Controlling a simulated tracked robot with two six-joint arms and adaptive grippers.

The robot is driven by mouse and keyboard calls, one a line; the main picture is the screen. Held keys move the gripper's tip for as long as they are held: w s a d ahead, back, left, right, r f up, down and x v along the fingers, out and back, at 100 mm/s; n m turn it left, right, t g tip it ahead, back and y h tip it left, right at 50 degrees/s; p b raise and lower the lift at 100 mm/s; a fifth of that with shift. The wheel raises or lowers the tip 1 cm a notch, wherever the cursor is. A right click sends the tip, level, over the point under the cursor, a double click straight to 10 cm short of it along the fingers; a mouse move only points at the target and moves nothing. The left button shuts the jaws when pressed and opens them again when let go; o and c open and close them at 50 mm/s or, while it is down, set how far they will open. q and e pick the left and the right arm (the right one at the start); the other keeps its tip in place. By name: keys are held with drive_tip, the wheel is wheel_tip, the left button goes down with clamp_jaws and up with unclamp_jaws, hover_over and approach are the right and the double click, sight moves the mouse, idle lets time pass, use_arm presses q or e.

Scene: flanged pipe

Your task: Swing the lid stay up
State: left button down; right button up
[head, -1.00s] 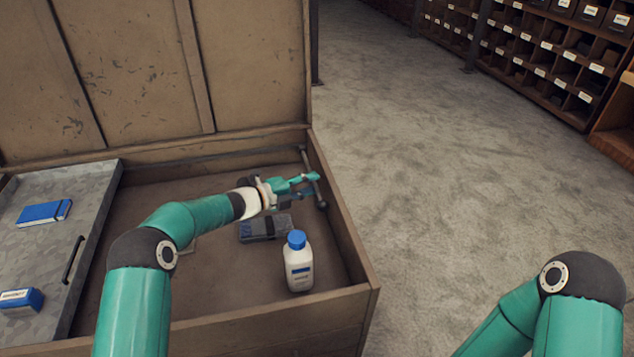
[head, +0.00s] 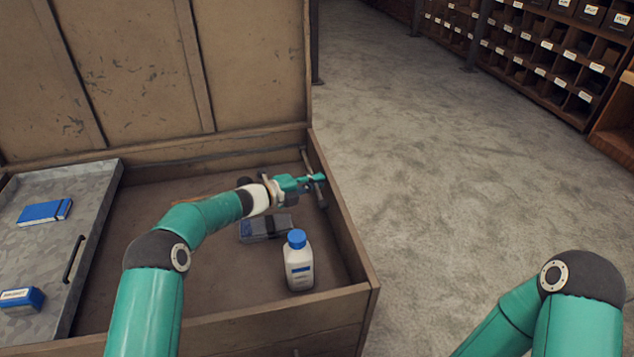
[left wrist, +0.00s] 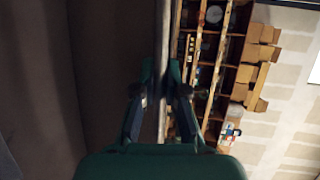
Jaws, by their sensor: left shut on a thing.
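The lid stay (head: 308,162) is a thin metal bar at the inner right wall of the open wooden chest, near its back right corner. It is low, along the wall, and its lower end shows just past my gripper. My left gripper (head: 314,181) is shut on the stay partway along it. In the left wrist view the two fingers (left wrist: 161,90) close on either side of a narrow upright bar. The chest lid (head: 140,65) stands open at the back. My right gripper is out of view; only part of that arm shows at the lower right.
A white bottle with a blue cap (head: 298,265) stands in the chest, with a dark grey case (head: 262,229) behind it. A grey panel (head: 75,205) at left carries a blue notebook (head: 44,212) and a blue box (head: 20,301). The floor right of the chest is clear.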

use_arm(q)
drive_tip(key=shift+f, duration=0.1)
drive_tip(key=r+p, duration=0.1)
drive_tip(key=p, duration=0.2)
drive_tip(key=r+n+g+p, duration=0.1)
drive_tip(key=r+p, duration=0.1)
drive_tip(key=p, duration=0.1)
drive_tip(key=w+r+n+p, duration=0.1)
drive_tip(key=r+p, duration=0.1)
drive_tip(key=shift+a+r+g+p, duration=0.2)
drive_tip(key=shift+r+g+p, duration=0.1)
drive_tip(key=shift+p, duration=0.1)
drive_tip(key=shift+w+r+n, duration=0.15)
drive_tip(key=shift+r+n, duration=0.05)
drive_tip(key=shift+n, duration=0.2)
drive_tip(key=shift+w+r+g, duration=0.1)
drive_tip(key=shift+r+g, duration=0.05)
drive_tip(key=shift+g, duration=0.15)
drive_tip(key=shift+w+r+n+b, duration=0.3)
drive_tip(key=shift+r+n+b, duration=0.15)
drive_tip(key=shift+b, duration=0.35)
drive_tip(key=shift+a+r+g+b, duration=0.1)
drive_tip(key=shift+r+g+b, duration=0.05)
drive_tip(key=shift+g+b, duration=0.2)
drive_tip(key=shift+r+n, duration=0.15)
drive_tip(key=shift+n, duration=0.1)
drive_tip(key=c, duration=1.2)
unclamp_jaws()
drive_tip(key=shift+a, duration=0.1)
